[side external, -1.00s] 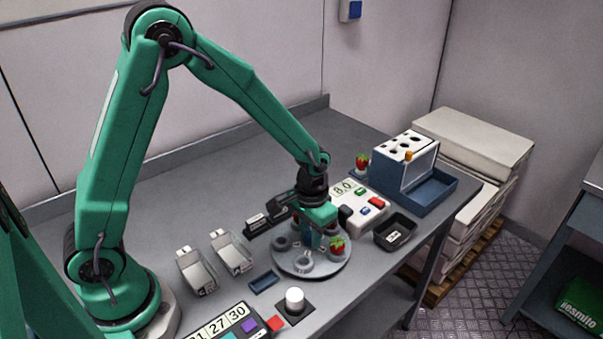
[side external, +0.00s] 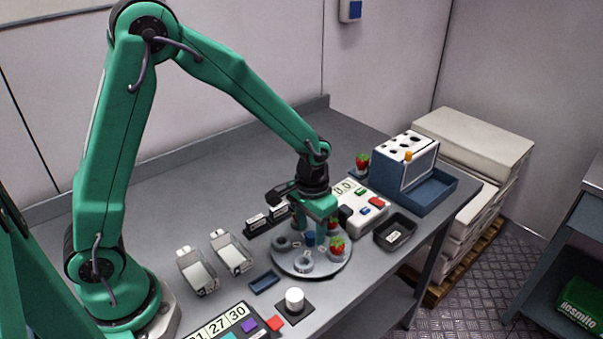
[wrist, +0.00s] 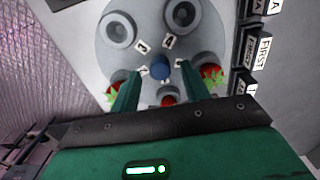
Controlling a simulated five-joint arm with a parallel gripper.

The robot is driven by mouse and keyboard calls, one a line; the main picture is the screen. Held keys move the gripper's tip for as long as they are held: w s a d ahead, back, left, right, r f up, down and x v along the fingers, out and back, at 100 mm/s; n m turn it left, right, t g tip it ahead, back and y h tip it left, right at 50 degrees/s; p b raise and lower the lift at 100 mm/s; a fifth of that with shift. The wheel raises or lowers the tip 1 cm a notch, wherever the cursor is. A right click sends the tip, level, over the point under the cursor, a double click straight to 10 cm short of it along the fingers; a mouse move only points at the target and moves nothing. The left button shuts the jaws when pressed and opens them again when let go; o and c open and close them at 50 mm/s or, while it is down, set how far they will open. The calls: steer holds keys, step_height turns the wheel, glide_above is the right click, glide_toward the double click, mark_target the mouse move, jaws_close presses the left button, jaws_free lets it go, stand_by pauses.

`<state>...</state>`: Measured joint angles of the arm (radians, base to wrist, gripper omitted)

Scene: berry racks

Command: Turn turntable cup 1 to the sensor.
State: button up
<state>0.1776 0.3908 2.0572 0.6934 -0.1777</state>
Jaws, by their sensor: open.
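The round grey turntable (side external: 318,270) stands on the bench, with a blue centre knob (side external: 310,239) that also shows in the wrist view (wrist: 159,67). My gripper (side external: 310,229) is above it, pointing down. In the wrist view its green fingers (wrist: 159,73) are open, one on each side of the knob; I cannot tell whether they touch it. Two empty ring cups (wrist: 117,30) (wrist: 182,15) are at the top of the turntable there. Red strawberries (wrist: 115,84) (wrist: 210,76) sit at its left and right, another low between the fingers. Tags 3 and 4 show; cup 1's tag is unclear. I cannot pick out the sensor.
A white scale box (side external: 362,206) and a black tray (side external: 395,232) stand right of the turntable. Black label holders (side external: 268,219) are behind it. Two clear punnets (side external: 230,252) and a white button (side external: 295,299) lie left and in front.

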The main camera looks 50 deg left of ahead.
mark_target(311, 234)
steer(key=shift+r, duration=2.85)
steer(key=shift+r, duration=0.1)
step_height(311, 234, up, 11)
steer(key=s+a+r+t, duration=0.1)
steer(key=s+a+t, duration=0.1)
steer(key=s, duration=0.6)
steer(key=s+a+r+t, duration=0.2)
steer(key=s+a, duration=0.3)
steer(key=s, duration=0.3)
steer(key=shift+s+t, duration=0.3)
steer(key=shift+t, duration=0.5)
